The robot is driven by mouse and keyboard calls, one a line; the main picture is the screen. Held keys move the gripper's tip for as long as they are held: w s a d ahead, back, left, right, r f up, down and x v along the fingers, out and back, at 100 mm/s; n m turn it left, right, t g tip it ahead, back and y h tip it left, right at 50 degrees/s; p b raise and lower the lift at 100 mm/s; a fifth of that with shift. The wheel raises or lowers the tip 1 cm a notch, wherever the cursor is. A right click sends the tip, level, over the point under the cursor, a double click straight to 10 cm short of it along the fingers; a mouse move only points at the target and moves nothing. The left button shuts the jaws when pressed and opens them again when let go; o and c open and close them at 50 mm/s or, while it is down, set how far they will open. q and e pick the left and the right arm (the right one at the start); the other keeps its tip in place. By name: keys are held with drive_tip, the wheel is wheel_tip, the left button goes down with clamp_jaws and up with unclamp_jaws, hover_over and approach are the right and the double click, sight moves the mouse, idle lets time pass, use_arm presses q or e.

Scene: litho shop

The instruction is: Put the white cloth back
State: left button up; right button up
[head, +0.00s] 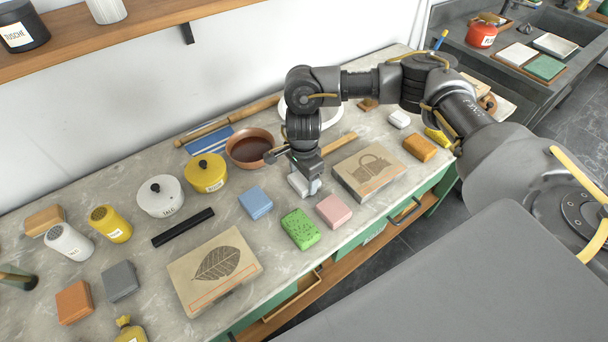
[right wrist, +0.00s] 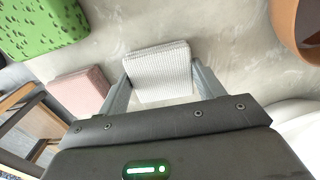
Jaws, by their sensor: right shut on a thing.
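The white cloth (right wrist: 158,72) is a folded, ribbed block between the two fingers of my right gripper (right wrist: 160,92) in the right wrist view. In the head view the right gripper (head: 305,185) is shut on the white cloth (head: 299,184), low over the counter, between the blue block and the stone with a basket picture. I cannot tell whether the cloth touches the counter. My left gripper is not in view.
Close by are a blue block (head: 256,202), a green speckled block (head: 300,229), a pink block (head: 334,210), the basket stone (head: 368,172) and a brown bowl (head: 250,148). A leaf-picture stone (head: 214,270) lies at the front. Another white block (head: 399,119) lies farther right.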

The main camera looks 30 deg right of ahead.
sight(304, 179)
drive_tip(key=shift+f+b, duration=0.25)
drive_tip(key=shift+b, duration=0.05)
drive_tip(key=o, duration=0.9)
drive_tip(key=shift+r, duration=0.1)
drive_tip(key=shift+r+p, duration=0.2)
drive_tip(key=shift+p, duration=0.15)
drive_tip(key=shift+w+r, duration=0.1)
drive_tip(key=shift+r, duration=0.2)
wheel_tip(304, 179, up, 11)
drive_tip(key=shift+r+b, duration=0.2)
drive_tip(key=shift+b, duration=0.65)
